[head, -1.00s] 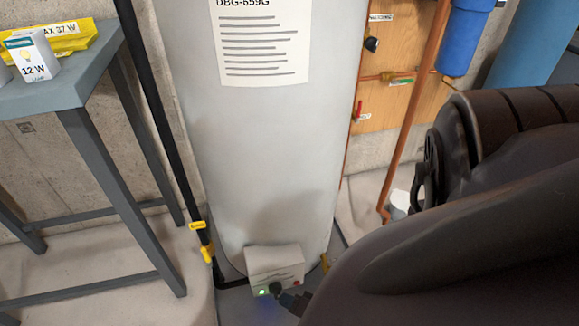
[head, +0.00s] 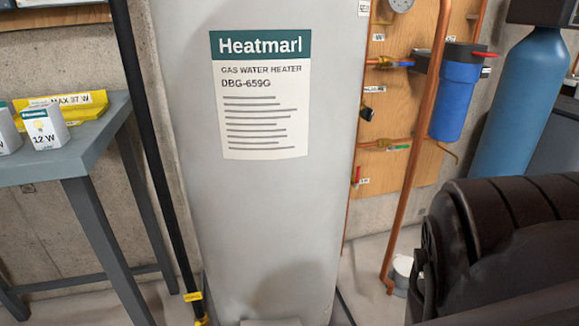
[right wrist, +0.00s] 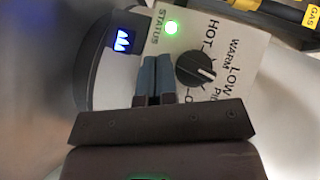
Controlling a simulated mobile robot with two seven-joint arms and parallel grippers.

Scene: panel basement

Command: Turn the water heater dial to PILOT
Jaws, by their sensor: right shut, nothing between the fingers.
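The water heater (head: 250,210) is a tall light-grey tank with a Heatmarl label, in the middle of the head view. Its control box is almost wholly below that view's lower edge. In the right wrist view the box's white panel (right wrist: 262,32) carries a round black dial (right wrist: 196,70) with a white pointer mark. The mark points right and slightly down, about toward LOW; PILOT is partly hidden by my gripper. My right gripper (right wrist: 157,62) is shut and empty, its tips just left of the dial in that view, seemingly apart from it. My left gripper is not in view.
A green status light (right wrist: 171,28) and a blue flame window (right wrist: 123,40) are lit beside the dial. A grey table (head: 75,150) with lamp boxes stands left of the heater, beside a black pipe (head: 150,150). Copper pipes (head: 420,150) and a blue filter (head: 455,95) are at right.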

